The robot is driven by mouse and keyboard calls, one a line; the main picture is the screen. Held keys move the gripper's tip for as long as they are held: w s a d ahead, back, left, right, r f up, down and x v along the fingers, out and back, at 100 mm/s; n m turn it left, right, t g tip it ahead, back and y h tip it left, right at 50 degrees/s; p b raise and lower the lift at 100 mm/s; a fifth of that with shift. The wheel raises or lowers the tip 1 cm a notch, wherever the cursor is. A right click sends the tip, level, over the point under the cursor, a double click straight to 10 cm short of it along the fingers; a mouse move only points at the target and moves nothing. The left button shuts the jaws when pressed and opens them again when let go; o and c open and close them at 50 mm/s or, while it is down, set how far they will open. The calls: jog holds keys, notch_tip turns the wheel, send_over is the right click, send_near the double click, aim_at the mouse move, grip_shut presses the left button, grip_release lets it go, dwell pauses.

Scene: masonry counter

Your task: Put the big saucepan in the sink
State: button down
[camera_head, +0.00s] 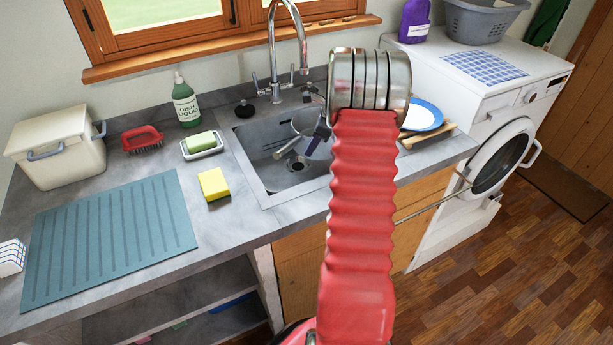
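The sink (252,160) is a grey metal basin set in the counter under the tap. A round, shiny metal pan (306,121), which looks like the saucepan, shows at the back right of the sink, partly behind my arm. I cannot tell whether it rests on the sink floor or is above it. My red arm reaches up the middle of the view. Part of my gripper (298,154), with grey and dark purple pieces, shows over the sink just in front of the pan. The rest is hidden behind my arm, so its grip is unclear.
A tap (274,90) rises behind the sink. A yellow sponge (214,184), soap dish (202,146), red brush (142,139) and green bottle (186,103) stand left of it. A blue-white plate (422,115) on a wooden rack is at right. The teal mat (110,235) is bare.

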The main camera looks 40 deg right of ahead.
aim_at(311, 158)
jog(key=shift+w+m, duration=0.1)
jog(key=shift+m, duration=0.3)
jog(key=shift+f, duration=3.05)
jog(key=shift+f, duration=1.85)
jog(key=shift+f, duration=0.1)
jog(key=c, duration=2)
grip_release()
